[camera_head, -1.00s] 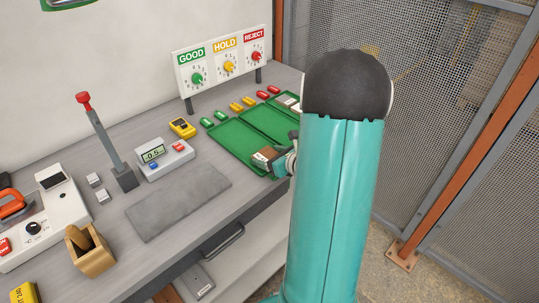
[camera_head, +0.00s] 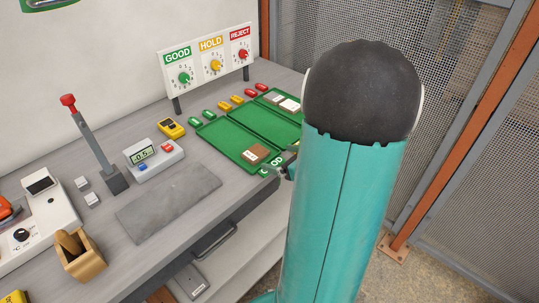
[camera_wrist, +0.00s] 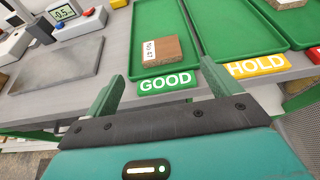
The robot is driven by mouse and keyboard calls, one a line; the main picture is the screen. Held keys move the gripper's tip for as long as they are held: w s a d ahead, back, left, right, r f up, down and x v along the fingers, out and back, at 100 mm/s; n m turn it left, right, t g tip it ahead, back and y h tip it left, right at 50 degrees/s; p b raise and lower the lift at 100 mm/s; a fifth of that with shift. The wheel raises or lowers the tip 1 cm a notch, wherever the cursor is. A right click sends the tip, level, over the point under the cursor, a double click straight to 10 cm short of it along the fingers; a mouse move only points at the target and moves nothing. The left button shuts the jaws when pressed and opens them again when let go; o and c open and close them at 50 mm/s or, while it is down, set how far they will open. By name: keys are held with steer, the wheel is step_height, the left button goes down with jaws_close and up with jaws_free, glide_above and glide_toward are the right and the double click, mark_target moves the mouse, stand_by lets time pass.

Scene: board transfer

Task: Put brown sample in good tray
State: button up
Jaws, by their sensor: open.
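The brown sample (camera_head: 256,154) lies flat in the good tray (camera_head: 222,137), near its front edge. In the wrist view the brown sample (camera_wrist: 161,50) shows a white label on its left side, and the good tray (camera_wrist: 180,14) bears a GOOD label at its front. My gripper (camera_wrist: 158,82) is open, its two fingers apart with nothing between them, just in front of the tray. The sample is beyond the fingertips and apart from them. In the head view my gripper (camera_head: 287,165) is mostly hidden behind my arm.
The hold tray (camera_head: 262,122) adjoins the good tray. A sign with GOOD, HOLD and REJECT dials (camera_head: 209,60) stands behind. A meter (camera_head: 153,157), a grey mat (camera_head: 168,202) and a lever (camera_head: 97,146) stand to the left. A mesh fence (camera_head: 470,180) is at right.

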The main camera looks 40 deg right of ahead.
steer(key=a+r+n+g+y, duration=0.3)
steer(key=a+n, duration=0.5)
steer(key=a, duration=0.3)
steer(key=a+r+n+g+y, duration=0.35)
steer(key=a+n, duration=0.35)
steer(key=a, duration=0.3)
steer(key=s+a+r+n+h, duration=0.3)
steer(key=a+n, duration=0.2)
steer(key=n, duration=0.5)
steer(key=s+a+r+n+g+h, duration=0.1)
steer(key=s+a+r+n+h, duration=0.3)
steer(key=n, duration=0.6)
steer(key=shift+a+r+n, duration=0.25)
steer(key=shift+a+n, duration=0.05)
steer(key=shift+a, duration=0.4)
